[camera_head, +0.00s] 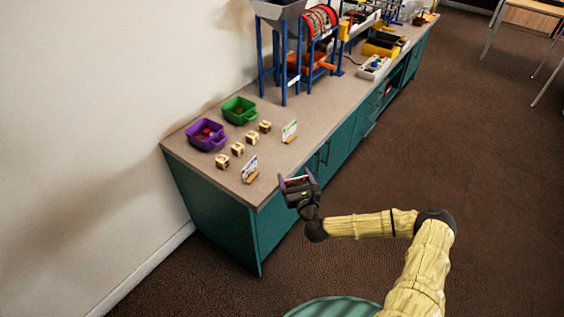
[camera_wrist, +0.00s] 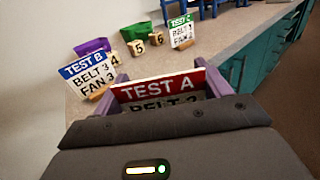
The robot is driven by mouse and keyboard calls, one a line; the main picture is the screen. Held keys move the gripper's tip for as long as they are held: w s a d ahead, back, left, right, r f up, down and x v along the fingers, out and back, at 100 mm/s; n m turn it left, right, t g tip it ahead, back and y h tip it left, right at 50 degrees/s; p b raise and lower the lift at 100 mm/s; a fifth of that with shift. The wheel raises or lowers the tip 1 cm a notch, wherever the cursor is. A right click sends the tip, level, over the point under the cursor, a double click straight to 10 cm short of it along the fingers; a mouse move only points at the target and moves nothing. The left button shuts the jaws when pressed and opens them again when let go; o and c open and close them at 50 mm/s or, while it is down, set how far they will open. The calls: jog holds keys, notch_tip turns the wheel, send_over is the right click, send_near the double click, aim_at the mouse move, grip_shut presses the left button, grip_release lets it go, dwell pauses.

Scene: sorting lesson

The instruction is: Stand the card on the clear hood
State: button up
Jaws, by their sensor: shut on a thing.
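My gripper (camera_head: 297,182) is shut on a card with a red band reading TEST A (camera_wrist: 158,88). In the wrist view the card stands between the two purple fingers, its lower part hidden behind the gripper body. In the head view the gripper is beside the counter's front edge, near the closest corner, and the card shows only as a small sliver. I cannot make out a clear hood for sure in either view.
The TEST B card (camera_head: 250,167) and green-topped TEST C card (camera_head: 289,131) stand in wooden holders on the counter (camera_head: 310,150). Several numbered wooden blocks (camera_head: 238,149), a purple bin (camera_head: 206,135) and a green bin (camera_head: 239,110) are behind. Machines on a blue frame (camera_head: 283,65) stand farther along.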

jog(key=s+d+f+m+h, duration=0.35)
jog(key=s+d+f, duration=0.25)
jog(key=d, duration=0.3)
jog(key=s+r+h+p, duration=0.1)
jog(key=s+r+p, duration=0.6)
jog(key=r+p, duration=0.3)
jog(key=shift+s+r+t+p, duration=0.15)
jog(key=shift+s+t+p, duration=0.2)
jog(key=shift+p, duration=0.35)
jog(key=shift+d+n, duration=0.1)
jog(key=shift+n, duration=0.15)
